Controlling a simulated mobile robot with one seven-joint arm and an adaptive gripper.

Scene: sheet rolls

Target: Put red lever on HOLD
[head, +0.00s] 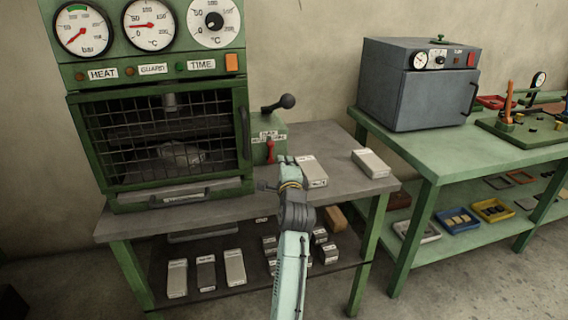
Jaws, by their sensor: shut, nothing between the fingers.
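The red lever (270,151) sticks out of the front of a small green box (275,138) on the right side of the green press-like machine. A white label plate (267,135) is just above the lever; its words are too small to read, so I cannot tell which mark the lever is at. My gripper (284,160) is shut and empty, just right of and slightly below the red lever in the picture. I cannot tell whether it touches the lever. My wrist and forearm hide part of the table edge.
A black ball-ended lever (287,101) stands above the green box. Pale blocks (313,172) and (370,163) lie right of my gripper on the grey tabletop (340,190). The caged machine (160,140) is at left. A grey oven (415,90) stands on the right bench.

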